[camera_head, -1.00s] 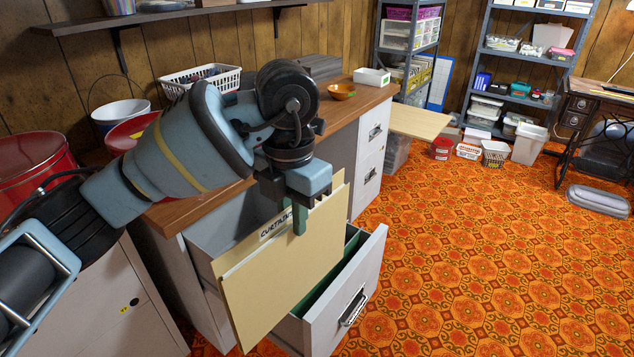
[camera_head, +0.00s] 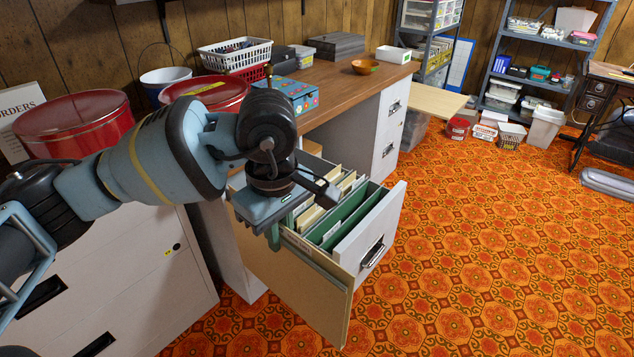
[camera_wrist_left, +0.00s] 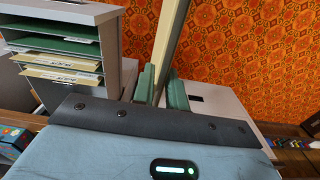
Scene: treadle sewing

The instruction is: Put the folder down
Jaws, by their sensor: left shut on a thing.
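My left gripper (camera_head: 274,238) is shut on the tan folder (camera_head: 305,297), which hangs down along the near side of the open file drawer (camera_head: 372,232). In the left wrist view the green fingers (camera_wrist_left: 160,92) pinch the folder (camera_wrist_left: 172,35), seen nearly edge-on. The folder appears outside the drawer, with a gap between it and the drawer's side in the wrist view. Its bottom is near the floor in the head view; contact cannot be told. The drawer holds several tan and green folders (camera_head: 340,222). My right gripper is not in view.
Red tins (camera_head: 75,125) stand to the left. The patterned floor (camera_head: 480,230) right of the drawer is clear.

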